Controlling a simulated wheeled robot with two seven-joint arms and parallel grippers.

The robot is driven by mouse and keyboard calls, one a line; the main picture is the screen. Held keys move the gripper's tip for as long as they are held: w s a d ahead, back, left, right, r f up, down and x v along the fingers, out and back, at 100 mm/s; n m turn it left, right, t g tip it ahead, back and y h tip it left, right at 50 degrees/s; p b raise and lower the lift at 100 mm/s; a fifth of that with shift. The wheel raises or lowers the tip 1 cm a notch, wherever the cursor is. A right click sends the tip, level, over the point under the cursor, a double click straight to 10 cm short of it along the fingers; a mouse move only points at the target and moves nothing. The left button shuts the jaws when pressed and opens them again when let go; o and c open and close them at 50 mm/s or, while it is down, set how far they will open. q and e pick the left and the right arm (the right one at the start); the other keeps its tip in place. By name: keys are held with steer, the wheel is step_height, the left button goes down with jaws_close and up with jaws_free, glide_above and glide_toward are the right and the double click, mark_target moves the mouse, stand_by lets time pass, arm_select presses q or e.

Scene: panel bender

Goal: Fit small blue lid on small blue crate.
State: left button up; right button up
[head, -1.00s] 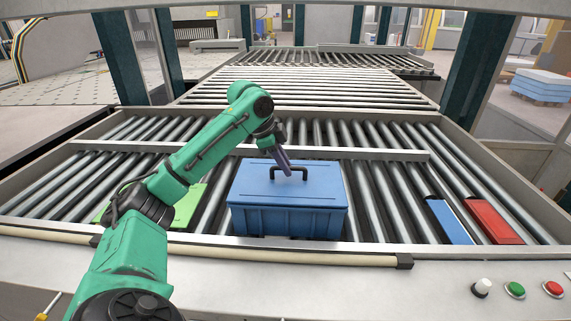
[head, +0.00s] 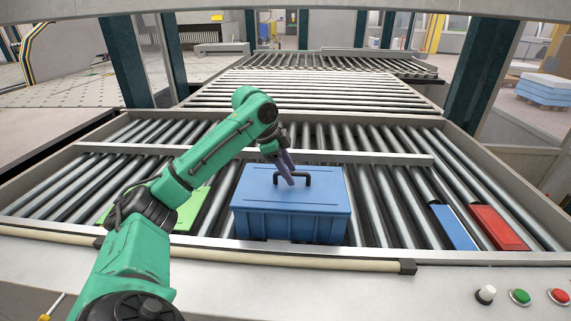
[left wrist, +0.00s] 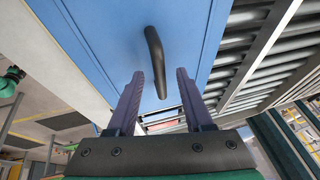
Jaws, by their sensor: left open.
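The small blue lid (head: 325,175) lies flat on top of the small blue crate (head: 290,224), which stands on the rollers near the front rail. No gap between them shows in the head view. The lid has a dark arched handle (head: 307,176). My left gripper (head: 288,180) points down at the handle. In the left wrist view, the fingers of my left gripper (left wrist: 160,74) are apart, with the handle (left wrist: 154,50) between them and the blue lid (left wrist: 110,40) beyond. Whether a finger touches the handle cannot be told. My right gripper is out of view.
A green flat piece (head: 190,219) lies left of the crate, partly behind my arm. A blue block (head: 453,227) and a red block (head: 497,227) lie on the rollers at the right. A metal rail (head: 385,158) crosses behind the crate.

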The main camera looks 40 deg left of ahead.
arm_select(q)
steer(key=p+v, duration=0.1)
steer(key=v, duration=1.3)
steer(key=shift+r, duration=0.2)
steer(key=shift+s, duration=0.1)
